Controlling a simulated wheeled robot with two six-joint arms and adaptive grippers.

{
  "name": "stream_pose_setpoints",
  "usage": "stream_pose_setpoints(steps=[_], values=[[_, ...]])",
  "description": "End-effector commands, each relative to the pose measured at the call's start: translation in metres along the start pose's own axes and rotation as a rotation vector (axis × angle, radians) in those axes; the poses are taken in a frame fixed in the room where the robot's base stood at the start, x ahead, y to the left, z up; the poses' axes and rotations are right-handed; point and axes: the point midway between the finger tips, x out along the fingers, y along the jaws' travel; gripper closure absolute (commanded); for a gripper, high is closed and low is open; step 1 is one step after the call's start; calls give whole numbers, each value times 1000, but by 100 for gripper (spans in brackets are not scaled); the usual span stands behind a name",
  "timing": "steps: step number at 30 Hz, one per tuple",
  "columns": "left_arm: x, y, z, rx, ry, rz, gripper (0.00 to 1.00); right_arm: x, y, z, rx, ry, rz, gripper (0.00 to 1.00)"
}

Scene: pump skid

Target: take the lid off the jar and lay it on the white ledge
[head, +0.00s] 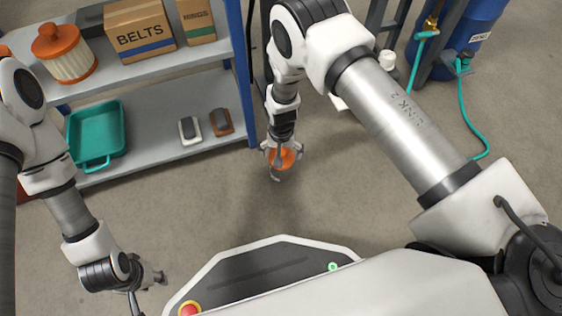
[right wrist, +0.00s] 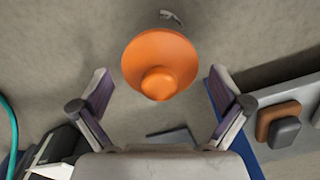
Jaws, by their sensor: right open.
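An orange round lid with a knob (right wrist: 160,62) lies between and just beyond the fingers of my right gripper (right wrist: 158,82) in the right wrist view. In the head view the same orange lid (head: 284,159) shows beneath my right gripper (head: 281,152). The fingers stand wide on both sides of it, open, with visible gaps. The jar body is hidden under the lid. My left gripper (head: 148,288) is low at the left of the head view, its fingers apart, empty and far from the lid. A small white surface (head: 338,102) behind my right arm may be the ledge; most is hidden.
A grey shelf rack (head: 150,158) stands at the left with a teal bin (head: 96,132), a BELTS box (head: 139,28) and an orange-capped filter (head: 64,52). A blue drum (head: 474,35) and teal hose (head: 473,125) are at the right. Floor around the lid is clear.

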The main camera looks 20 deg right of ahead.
Motion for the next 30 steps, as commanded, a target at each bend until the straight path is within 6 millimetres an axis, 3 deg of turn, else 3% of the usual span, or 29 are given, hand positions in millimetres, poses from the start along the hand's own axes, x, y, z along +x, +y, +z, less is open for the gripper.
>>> stream_pose_setpoints(steps=[6,7,10,11,13,29,30], values=[[2,0,-1,-1,2,0,60,3,0,0,0,1,-1,0],[2,0,-1,-1,2,0,60,3,0,0,0,1,-1,4],[2,0,-1,-1,2,0,60,3,0,0,0,1,0,39],[2,0,-1,-1,2,0,60,3,0,0,0,1,0,47],[2,0,-1,-1,1,0,60,3,0,0,0,1,-1,52],[-1,0,0,-1,1,0,60,2,0,1,-1,-1,0,56],[-3,0,0,0,0,0,60,-1,0,1,-1,-1,0,62]])
